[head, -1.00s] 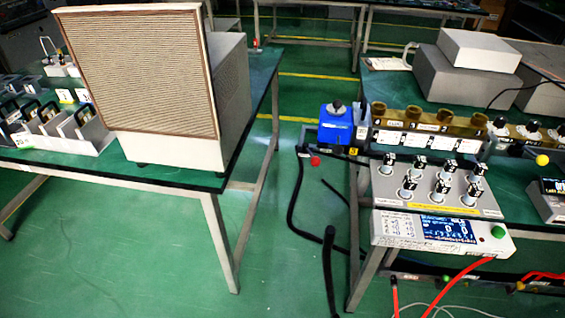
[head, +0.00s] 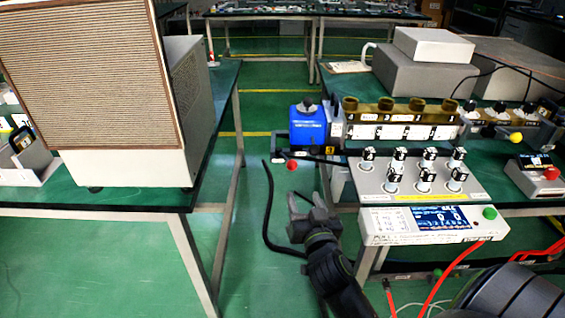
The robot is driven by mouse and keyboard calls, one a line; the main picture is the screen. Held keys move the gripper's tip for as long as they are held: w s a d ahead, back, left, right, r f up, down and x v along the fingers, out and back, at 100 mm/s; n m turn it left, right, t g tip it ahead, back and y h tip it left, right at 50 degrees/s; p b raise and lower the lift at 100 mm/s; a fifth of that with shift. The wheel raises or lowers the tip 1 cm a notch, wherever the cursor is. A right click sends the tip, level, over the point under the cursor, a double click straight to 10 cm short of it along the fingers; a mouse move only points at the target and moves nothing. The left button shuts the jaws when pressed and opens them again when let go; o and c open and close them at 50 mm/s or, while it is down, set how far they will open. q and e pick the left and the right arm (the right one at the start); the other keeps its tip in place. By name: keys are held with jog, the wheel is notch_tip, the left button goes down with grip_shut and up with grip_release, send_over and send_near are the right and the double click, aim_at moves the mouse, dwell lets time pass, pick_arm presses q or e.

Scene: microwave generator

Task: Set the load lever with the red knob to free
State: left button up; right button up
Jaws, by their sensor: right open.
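The load lever's red knob (head: 292,166) is left of the right-hand bench, below a blue box (head: 308,129). A dark bar runs right from near the knob along the bench edge; the lever itself is too small to make out, and I cannot read any position marking. My right gripper (head: 308,202) is open and empty, pointing up the picture, below and slightly right of the red knob and apart from it. My left gripper is out of view.
A grey control panel (head: 465,188) with several switches and a display stands right of my gripper. Another lever has a yellow knob (head: 516,138). A large beige cabinet (head: 112,165) stands on the left bench. Open floor lies between the benches; black and red hoses hang below.

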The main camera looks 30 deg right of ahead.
aim_at(290, 161)
jog(key=x, duration=1.6)
jog(key=shift+w+d+f, duration=0.1)
jog(key=shift+w, duration=0.05)
